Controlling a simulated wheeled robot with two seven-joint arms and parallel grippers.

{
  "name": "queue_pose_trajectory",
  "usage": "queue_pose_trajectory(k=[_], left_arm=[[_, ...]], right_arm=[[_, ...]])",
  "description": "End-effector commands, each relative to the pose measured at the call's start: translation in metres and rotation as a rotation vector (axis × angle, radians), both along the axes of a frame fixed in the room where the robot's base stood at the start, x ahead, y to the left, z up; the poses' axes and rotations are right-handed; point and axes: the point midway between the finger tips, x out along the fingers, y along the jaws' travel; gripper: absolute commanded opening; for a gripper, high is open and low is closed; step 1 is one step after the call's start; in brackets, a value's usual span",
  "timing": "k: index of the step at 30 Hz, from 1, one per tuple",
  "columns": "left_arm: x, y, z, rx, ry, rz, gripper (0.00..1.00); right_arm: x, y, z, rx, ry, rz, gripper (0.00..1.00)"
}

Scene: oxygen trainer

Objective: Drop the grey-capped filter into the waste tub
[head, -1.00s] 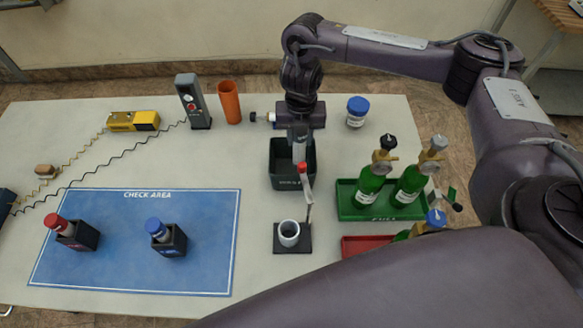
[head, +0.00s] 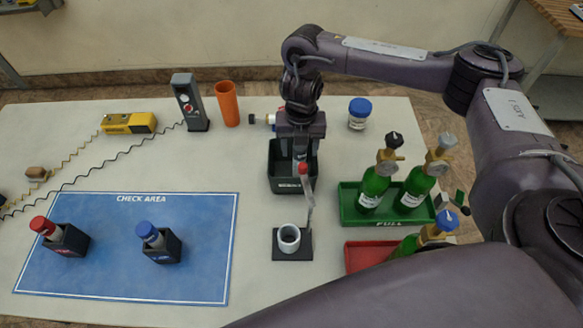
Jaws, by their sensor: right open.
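The black waste tub (head: 292,186) stands near the middle of the table. My right gripper (head: 300,151) points down over the tub's mouth, and its jaws are open. A small pale grey piece shows between and below the fingers, inside the tub's outline. It looks like the grey-capped filter, but the gripper and the tub's wall hide most of it. I cannot tell whether it touches the tub's floor. My left gripper is not in view.
A red-tipped stand with a white cup (head: 289,238) is just in front of the tub. Green bottles stand in a green tray (head: 388,217) at right, with a red tray (head: 368,256) nearer. The blue check area (head: 110,275) holds red-capped and blue-capped filters in black holders.

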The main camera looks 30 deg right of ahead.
Motion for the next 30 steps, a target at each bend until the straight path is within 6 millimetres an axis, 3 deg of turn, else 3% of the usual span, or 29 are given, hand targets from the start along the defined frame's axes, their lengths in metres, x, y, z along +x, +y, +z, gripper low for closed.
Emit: queue_pose_trajectory(k=[7, 19, 30], left_arm=[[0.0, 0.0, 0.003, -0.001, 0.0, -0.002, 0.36], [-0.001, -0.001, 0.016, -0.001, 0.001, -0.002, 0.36], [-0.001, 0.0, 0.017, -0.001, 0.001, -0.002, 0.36]], right_arm=[[0.001, 0.0, 0.011, 0.0, -0.003, 0.001, 0.57], [0.001, 0.0, 0.069, 0.0, -0.003, 0.001, 0.57], [0.0, 0.0, 0.078, 0.0, 0.001, 0.0, 0.57]])
